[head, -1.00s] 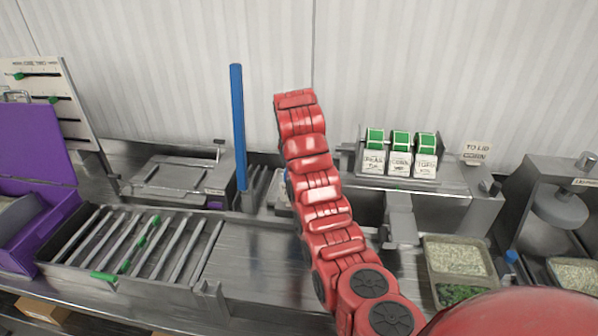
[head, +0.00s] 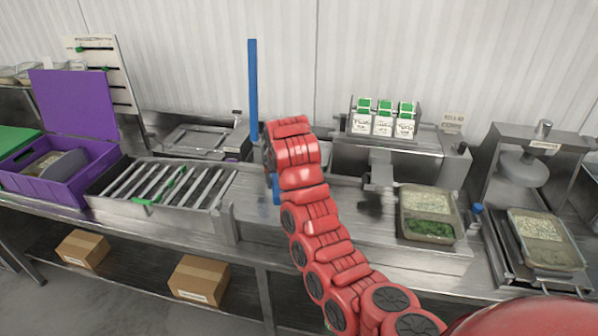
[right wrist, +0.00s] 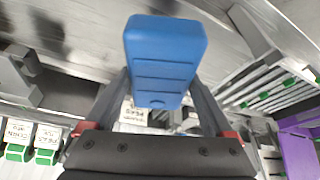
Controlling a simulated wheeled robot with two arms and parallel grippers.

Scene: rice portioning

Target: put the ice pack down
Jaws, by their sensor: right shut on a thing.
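The ice pack is a blue block with grooves across its face. In the right wrist view the ice pack (right wrist: 165,50) sits between the two fingers of my right gripper (right wrist: 165,88), which is shut on it. In the head view my red right arm reaches up from the lower right, and the gripper (head: 270,165) is mostly hidden behind its own links. A bit of blue, apparently the ice pack (head: 276,188), shows just below it over the steel bench (head: 255,212). I cannot tell whether the pack touches the bench. My left gripper is out of view.
A tall blue post (head: 253,90) stands behind my gripper. A slatted roller tray (head: 228,190) and an open purple box (head: 80,190) are to the left. A container of rice and greens (head: 405,212) and a press (head: 500,165) are to the right. Bench around the gripper is partly clear.

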